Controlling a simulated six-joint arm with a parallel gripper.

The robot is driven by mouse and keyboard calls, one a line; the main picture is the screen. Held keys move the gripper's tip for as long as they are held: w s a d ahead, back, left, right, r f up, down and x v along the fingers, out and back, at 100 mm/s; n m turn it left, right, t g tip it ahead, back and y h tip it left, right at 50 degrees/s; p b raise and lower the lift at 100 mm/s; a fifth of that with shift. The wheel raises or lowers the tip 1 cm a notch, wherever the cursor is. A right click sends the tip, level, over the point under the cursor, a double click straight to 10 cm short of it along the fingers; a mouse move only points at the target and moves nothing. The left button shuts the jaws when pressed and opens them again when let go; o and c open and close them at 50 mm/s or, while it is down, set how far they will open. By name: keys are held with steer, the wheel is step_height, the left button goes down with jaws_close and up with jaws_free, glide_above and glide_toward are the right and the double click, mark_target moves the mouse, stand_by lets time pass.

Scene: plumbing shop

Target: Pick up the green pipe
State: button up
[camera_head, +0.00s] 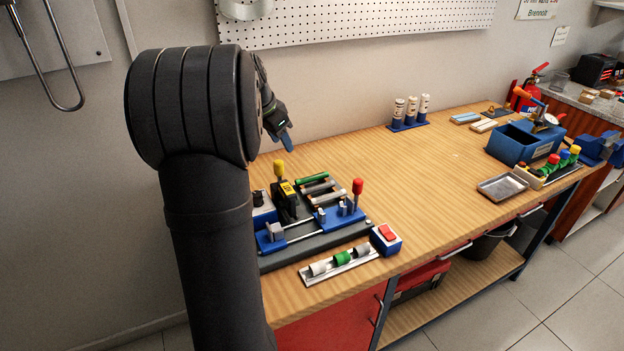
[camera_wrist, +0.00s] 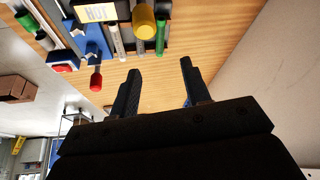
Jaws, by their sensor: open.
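The green pipe (camera_head: 312,178) lies at the back of a rack on the black-and-blue fixture, behind several grey and white pipes. In the wrist view the green pipe (camera_wrist: 161,36) is near the top, beside a yellow knob (camera_wrist: 144,22), above and apart from my fingertips. My gripper (camera_wrist: 160,70) is open, with nothing between its two fingers. In the head view my gripper (camera_head: 286,140) shows only in part beside my arm, above the back of the bench and up and left of the green pipe.
A yellow-topped lever (camera_head: 279,170) and a red-topped lever (camera_head: 357,187) stand up close to the rack. A red-button box (camera_head: 386,239) and a tray of short fittings (camera_head: 339,262) are in front. A pegboard wall is behind. The bench middle is clear.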

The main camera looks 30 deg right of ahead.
steer(key=d+m, duration=0.2)
steer(key=m, duration=0.1)
glide_above(307, 178)
steer(key=s+a, duration=0.1)
steer(key=a, duration=0.1)
steer(key=shift+m+t, duration=0.3)
step_height(307, 178, down, 11)
steer(key=shift+a+f, duration=0.15)
steer(key=shift+f, duration=0.05)
steer(key=x, duration=0.5)
steer(key=shift+s+f, duration=0.1)
jaws_close()
